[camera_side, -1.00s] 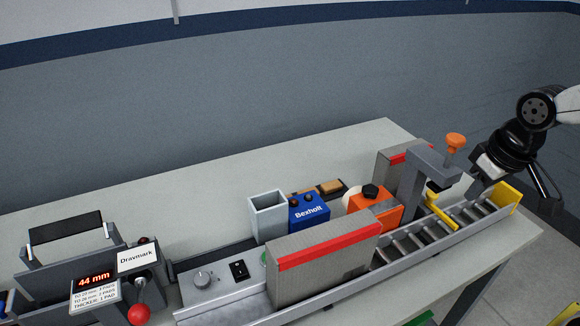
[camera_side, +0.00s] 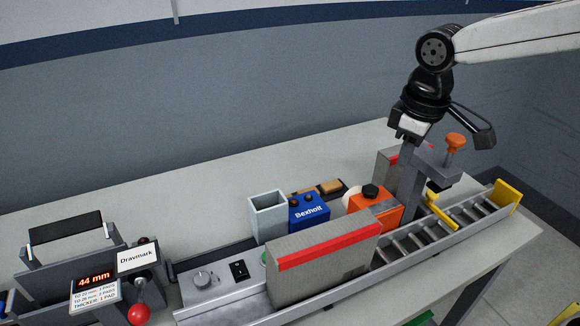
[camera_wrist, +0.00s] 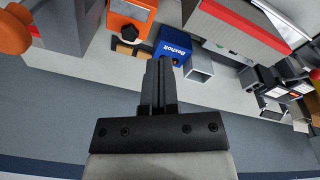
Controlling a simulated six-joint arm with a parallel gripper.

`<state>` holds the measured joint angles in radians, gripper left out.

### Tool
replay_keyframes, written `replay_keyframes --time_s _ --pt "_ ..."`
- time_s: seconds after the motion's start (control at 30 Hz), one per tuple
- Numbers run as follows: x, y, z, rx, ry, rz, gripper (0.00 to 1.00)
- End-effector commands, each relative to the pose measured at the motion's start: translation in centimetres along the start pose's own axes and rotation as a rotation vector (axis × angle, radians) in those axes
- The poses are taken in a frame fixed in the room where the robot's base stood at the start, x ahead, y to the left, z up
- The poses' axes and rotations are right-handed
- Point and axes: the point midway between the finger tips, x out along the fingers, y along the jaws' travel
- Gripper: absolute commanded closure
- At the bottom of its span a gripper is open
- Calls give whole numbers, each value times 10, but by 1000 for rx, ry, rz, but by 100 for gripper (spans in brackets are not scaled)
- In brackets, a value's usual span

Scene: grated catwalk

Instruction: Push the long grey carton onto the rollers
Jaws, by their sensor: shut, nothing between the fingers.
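The long grey carton (camera_side: 315,272) stands upright on its edge, with a red stripe along its top, on the left part of the conveyor line in the side view. Its right end is beside the first rollers (camera_side: 425,240). The carton also shows at the top of the wrist view (camera_wrist: 232,32). My gripper (camera_side: 404,134) is shut and empty, up near the top of the grey post, above and right of the carton. In the wrist view its closed fingers (camera_wrist: 160,68) point toward the blue Bexholt box. The fingertips are hard to make out in the side view.
A grey post with an arm and orange knob (camera_side: 454,143) stands beside the rollers. Behind it is another red-striped carton (camera_side: 386,158). An orange block (camera_side: 370,210), blue Bexholt box (camera_side: 309,212) and open grey bin (camera_side: 268,218) stand behind the long carton. A yellow stop (camera_side: 507,197) ends the rollers.

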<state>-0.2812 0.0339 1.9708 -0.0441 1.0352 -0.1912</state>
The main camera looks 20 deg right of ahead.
Motion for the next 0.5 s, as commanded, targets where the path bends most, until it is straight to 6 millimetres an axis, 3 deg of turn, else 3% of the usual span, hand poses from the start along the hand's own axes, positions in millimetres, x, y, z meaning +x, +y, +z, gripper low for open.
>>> replay_keyframes --time_s 0.2,0.5 --pt "-1 -46 -56 -243 -60 -3 100" --pt "4 -127 -112 -560 -137 2 100"
